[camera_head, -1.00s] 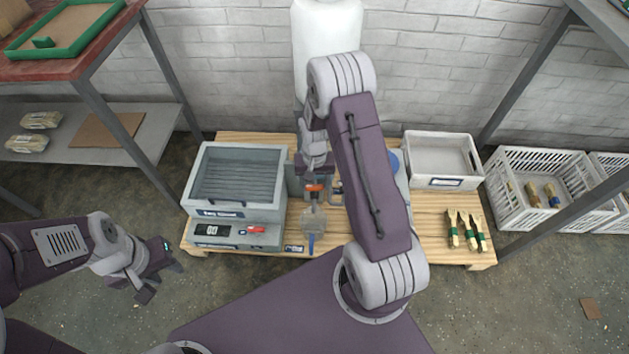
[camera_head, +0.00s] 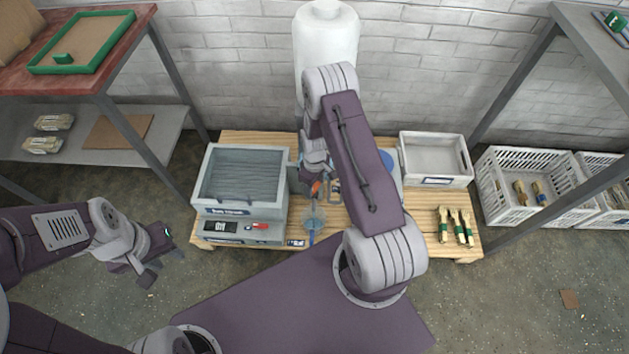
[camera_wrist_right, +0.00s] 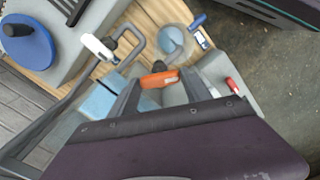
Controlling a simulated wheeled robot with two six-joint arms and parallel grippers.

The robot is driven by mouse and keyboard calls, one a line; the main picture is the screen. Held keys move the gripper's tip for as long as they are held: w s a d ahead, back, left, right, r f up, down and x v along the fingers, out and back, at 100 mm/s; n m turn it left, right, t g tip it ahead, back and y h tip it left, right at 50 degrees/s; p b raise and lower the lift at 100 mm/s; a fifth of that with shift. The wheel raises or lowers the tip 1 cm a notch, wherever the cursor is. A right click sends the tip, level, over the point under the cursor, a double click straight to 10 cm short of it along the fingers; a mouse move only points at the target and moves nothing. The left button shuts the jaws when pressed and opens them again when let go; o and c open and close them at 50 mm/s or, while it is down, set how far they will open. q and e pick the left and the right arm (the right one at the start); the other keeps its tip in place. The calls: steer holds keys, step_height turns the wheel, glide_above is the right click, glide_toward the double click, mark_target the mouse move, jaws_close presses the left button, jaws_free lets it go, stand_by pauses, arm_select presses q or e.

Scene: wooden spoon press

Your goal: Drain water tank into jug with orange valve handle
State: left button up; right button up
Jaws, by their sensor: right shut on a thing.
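The white water tank (camera_head: 326,60) stands upright at the back, partly behind my right arm. The small orange valve handle (camera_head: 316,189) is below it and also shows in the right wrist view (camera_wrist_right: 158,78). My right gripper (camera_head: 318,183) is shut on the orange handle, which sits slanted between its fingers (camera_wrist_right: 160,88) in the wrist view. The clear jug (camera_head: 312,217) with a blue handle stands just in front of the valve; from above in the wrist view (camera_wrist_right: 168,40) its inside looks bluish. My left gripper (camera_head: 163,266) is open and empty, left of the pallet.
A grey press box (camera_head: 241,210) with a display stands close left of the jug. A grey bin (camera_head: 436,160) and several green-banded bundles (camera_head: 456,226) lie to the right on the wooden pallet (camera_head: 415,225). Shelves flank both sides; white crates (camera_head: 515,185) stand right.

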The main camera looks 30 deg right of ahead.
steer(key=n+p, duration=0.2)
steer(key=n, duration=0.2)
steer(key=shift+n, duration=0.6)
steer(key=o, duration=1.4)
steer(key=shift+c, duration=0.2)
